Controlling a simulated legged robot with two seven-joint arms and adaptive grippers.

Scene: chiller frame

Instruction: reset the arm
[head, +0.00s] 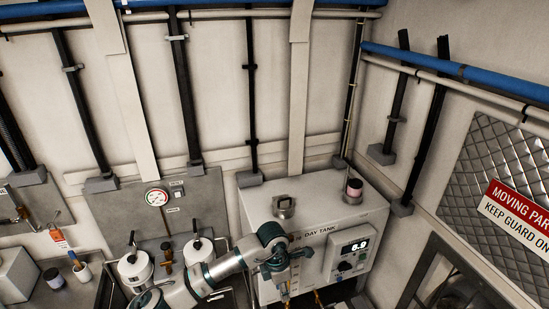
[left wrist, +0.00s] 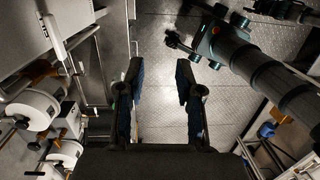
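My left gripper shows small and partly cut off there. In the left wrist view my left gripper (left wrist: 159,75) is open, with two dark fingers apart and only the floor visible between them.
Two white canisters (head: 134,270) stand left of my arm below a pressure gauge (head: 156,197). A display panel (head: 350,252) is on the tank front. A guard panel with a red sign (head: 515,207) is at the right. Patterned metal floor (left wrist: 158,30) lies below the gripper.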

